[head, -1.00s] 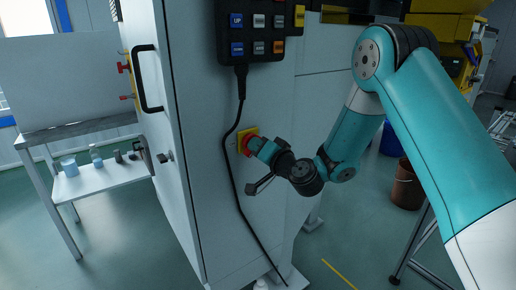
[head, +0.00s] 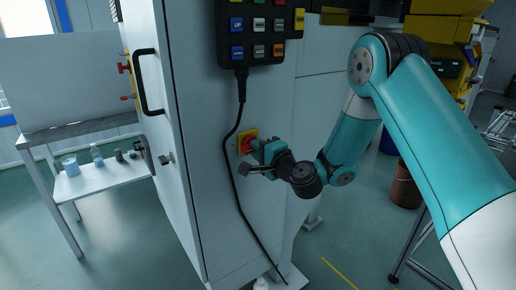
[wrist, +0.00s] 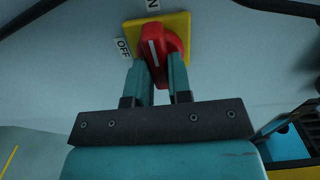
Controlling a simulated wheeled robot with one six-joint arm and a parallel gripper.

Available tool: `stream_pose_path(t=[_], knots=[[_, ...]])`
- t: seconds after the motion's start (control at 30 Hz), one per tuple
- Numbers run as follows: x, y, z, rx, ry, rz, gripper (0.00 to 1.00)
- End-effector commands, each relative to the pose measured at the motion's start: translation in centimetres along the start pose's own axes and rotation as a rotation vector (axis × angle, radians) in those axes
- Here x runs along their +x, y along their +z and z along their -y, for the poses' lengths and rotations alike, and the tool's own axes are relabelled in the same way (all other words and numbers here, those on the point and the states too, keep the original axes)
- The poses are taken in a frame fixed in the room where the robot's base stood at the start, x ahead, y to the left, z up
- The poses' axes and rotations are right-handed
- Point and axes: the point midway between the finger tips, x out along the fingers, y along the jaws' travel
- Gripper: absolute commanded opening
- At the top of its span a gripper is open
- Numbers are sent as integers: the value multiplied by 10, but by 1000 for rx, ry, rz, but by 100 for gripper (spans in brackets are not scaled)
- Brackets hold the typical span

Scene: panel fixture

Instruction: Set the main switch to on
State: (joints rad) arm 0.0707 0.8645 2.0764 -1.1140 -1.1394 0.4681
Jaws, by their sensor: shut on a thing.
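The main switch is a red knob (wrist: 153,38) with a white pointer line on a square yellow plate (wrist: 183,22). In the wrist view an OFF label (wrist: 122,48) sits left of the plate and a partly cut-off label ending in N (wrist: 152,4) sits above it. The white line points up, leaning slightly left, toward the upper label. My gripper (wrist: 159,66) is shut on the red knob, one finger on each side. In the head view the yellow plate (head: 240,134) is on the cabinet side, and my gripper (head: 256,147) reaches it from the right, partly hiding the knob.
A control pendant (head: 263,32) hangs above the switch. Its black cable (head: 229,143) runs down the cabinet (head: 222,220) just left of the plate. A white table (head: 100,178) with small containers stands at left, and a brown bucket (head: 405,187) at right.

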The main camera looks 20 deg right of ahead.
Motion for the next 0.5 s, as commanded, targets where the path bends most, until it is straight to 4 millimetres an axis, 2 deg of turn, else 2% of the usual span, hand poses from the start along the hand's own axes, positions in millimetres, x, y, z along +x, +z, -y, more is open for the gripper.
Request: stream_pose_path(t=[0.5], knots=[[0,0,-1,48,2,-1,0]])
